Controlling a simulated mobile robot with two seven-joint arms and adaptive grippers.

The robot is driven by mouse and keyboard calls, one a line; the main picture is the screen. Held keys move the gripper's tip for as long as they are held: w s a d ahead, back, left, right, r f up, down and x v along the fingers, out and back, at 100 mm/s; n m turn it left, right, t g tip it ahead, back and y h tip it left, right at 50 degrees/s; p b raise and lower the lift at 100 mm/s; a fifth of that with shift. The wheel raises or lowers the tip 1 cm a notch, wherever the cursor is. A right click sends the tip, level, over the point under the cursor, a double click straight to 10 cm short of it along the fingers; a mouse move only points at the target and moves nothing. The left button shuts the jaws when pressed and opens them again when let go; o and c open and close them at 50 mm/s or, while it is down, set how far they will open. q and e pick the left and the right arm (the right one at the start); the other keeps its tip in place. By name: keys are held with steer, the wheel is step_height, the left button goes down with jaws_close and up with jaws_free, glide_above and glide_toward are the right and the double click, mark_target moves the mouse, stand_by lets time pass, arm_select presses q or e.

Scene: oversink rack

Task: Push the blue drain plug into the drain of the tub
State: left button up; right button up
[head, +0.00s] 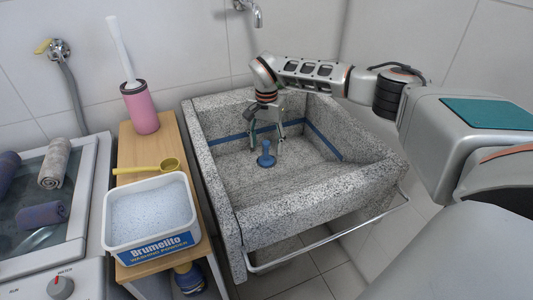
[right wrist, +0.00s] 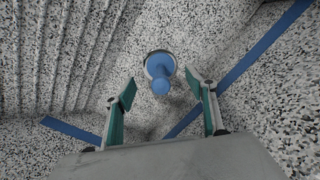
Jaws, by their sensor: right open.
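The blue drain plug (head: 266,156) stands upright on the floor of the speckled stone tub (head: 310,190) in the head view. In the right wrist view the plug (right wrist: 161,75) sits over the round drain (right wrist: 150,57), whose pale rim shows around it. How deep the plug sits, I cannot tell. My right gripper (head: 266,138) reaches down into the tub. In the right wrist view its two fingers (right wrist: 160,87) are spread apart, with the plug ahead of and between them, and they hold nothing. My left gripper is not in view.
A wooden stand (head: 150,135) left of the tub holds a washing powder box (head: 155,250), a yellow scoop (head: 150,169) and a pink brush holder (head: 141,108). A tap (head: 250,10) is above the tub's back. A metal rail (head: 330,238) runs along the front.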

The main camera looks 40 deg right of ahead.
step_height(320, 180, up, 6)
steer(key=shift+r, duration=0.2)
stand_by(0.6)
